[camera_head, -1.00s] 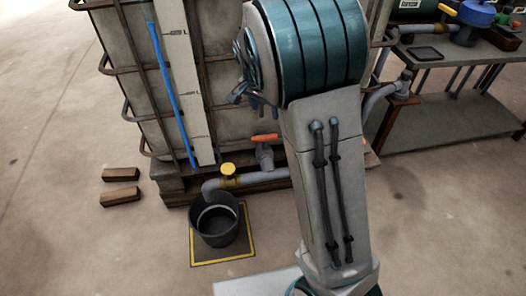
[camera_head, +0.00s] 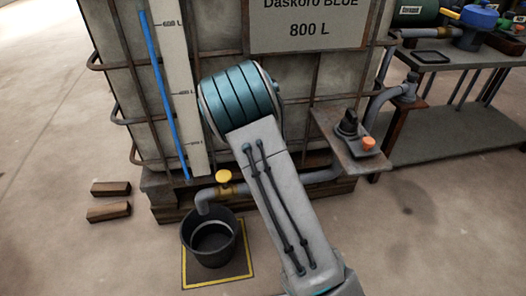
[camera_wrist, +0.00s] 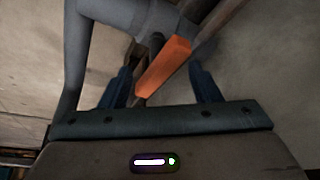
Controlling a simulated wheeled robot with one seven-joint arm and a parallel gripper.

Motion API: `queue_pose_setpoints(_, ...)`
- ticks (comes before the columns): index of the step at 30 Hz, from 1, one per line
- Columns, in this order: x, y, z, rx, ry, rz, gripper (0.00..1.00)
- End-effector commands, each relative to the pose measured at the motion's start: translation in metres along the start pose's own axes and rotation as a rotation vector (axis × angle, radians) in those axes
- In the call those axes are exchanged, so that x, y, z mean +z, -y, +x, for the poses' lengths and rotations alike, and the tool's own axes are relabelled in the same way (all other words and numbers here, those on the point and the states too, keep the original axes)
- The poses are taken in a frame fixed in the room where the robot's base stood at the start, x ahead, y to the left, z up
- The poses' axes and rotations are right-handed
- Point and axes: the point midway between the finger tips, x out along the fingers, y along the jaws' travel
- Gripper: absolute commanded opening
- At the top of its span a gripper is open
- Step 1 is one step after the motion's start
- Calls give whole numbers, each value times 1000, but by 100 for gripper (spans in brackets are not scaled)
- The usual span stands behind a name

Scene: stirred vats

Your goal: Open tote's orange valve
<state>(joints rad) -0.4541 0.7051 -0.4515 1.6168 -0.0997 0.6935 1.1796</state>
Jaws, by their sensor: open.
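The tote (camera_head: 225,35) is a large caged tank with a blue level tube and a label reading 800 L. In the wrist view its orange valve handle (camera_wrist: 164,69) slants between the two dark fingers of my gripper (camera_wrist: 160,72). My gripper is open, and a gap shows on both sides of the handle near the fingertips; I cannot tell whether either finger touches it. A grey pipe and valve body (camera_wrist: 155,18) lie just beyond. In the head view my arm hides the orange handle and my gripper.
A yellow-handled valve (camera_head: 223,177) sits on the outlet pipe above a black bucket (camera_head: 212,240) on a yellow-edged mat. A bracket with a black knob (camera_head: 348,122) and an orange button (camera_head: 368,144) is right of my arm. Two wooden blocks (camera_head: 109,211) lie at left.

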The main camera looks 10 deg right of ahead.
Motion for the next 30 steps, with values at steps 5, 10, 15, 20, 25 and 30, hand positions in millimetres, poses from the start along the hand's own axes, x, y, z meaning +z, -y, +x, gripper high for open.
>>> queue_pose_setpoints(5, 1, 0, 30, 0, 0, 1, 56)
queue_pose_setpoints(10, 0, 0, 41, -1, 0, 0, 56)
queue_pose_setpoints(15, 0, 0, 42, -1, 0, 0, 56)
queue_pose_setpoints(20, 0, 0, 42, -1, 0, 0, 51)
queue_pose_setpoints(25, 0, 1, 42, -2, 0, 0, 4)
queue_pose_setpoints(30, 1, 2, 41, -6, 0, -3, 0)
